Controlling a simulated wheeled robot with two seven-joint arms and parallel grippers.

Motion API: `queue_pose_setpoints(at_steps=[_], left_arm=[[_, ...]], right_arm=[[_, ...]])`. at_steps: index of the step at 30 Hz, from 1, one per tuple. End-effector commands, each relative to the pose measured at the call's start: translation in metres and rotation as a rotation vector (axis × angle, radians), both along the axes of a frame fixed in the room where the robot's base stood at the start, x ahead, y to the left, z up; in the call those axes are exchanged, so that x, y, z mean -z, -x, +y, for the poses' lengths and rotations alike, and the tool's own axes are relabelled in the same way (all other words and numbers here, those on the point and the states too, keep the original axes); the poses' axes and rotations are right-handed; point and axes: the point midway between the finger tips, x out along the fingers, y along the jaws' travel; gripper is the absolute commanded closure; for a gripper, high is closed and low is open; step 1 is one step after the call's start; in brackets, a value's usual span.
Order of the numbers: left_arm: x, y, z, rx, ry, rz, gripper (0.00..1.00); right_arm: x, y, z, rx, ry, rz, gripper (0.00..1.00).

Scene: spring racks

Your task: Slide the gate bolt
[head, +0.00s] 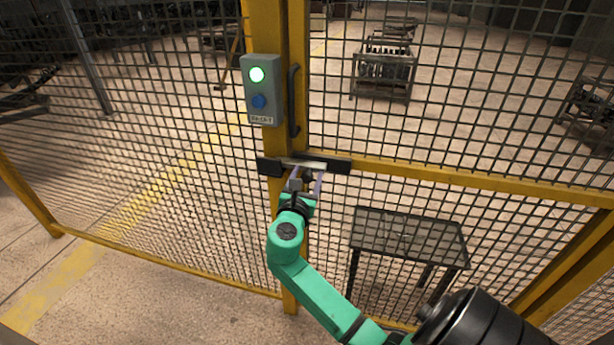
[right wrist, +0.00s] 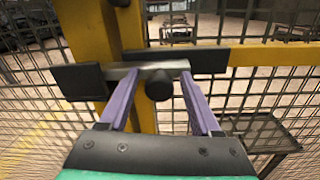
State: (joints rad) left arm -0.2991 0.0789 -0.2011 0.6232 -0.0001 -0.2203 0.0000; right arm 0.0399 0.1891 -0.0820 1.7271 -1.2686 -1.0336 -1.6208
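The gate bolt is a silver bar (head: 310,164) with dark mounts at either end, set across the yellow gate posts. In the right wrist view the bar (right wrist: 150,66) runs between a left black plate (right wrist: 80,82) and a right black plate (right wrist: 210,61). A round black knob (right wrist: 159,85) sticks out from the bar towards me. My right gripper (head: 308,178) is open at the bolt. Its two purple fingers stand one on each side of the knob, with gaps visible on both sides. My left gripper is not in view.
A grey control box (head: 262,90) with a lit green lamp and a blue button is on the post above the bolt. A black pull handle (head: 294,100) is beside it. Behind the mesh stand a dark table (head: 408,236) and a rack (head: 383,72).

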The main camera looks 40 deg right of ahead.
Motion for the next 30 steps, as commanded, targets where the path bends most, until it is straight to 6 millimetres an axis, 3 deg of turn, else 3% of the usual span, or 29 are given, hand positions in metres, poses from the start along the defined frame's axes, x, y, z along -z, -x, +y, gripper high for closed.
queue_pose_setpoints(at_steps=[1, 4, 5, 30], left_arm=[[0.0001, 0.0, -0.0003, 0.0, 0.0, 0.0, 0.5], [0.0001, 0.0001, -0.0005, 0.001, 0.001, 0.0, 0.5], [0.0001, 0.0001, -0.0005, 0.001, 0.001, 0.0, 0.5], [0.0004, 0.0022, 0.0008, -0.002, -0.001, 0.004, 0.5]], right_arm=[[0.0002, 0.0001, 0.0002, 0.0, 0.0, 0.0, 0.58], [0.0002, 0.0002, 0.0003, 0.0, 0.0, 0.0, 0.96], [0.0002, 0.0002, 0.0003, 0.0, 0.0, 0.0, 1.0], [0.0007, 0.0002, 0.0006, 0.0, 0.0, 0.001, 1.0]])
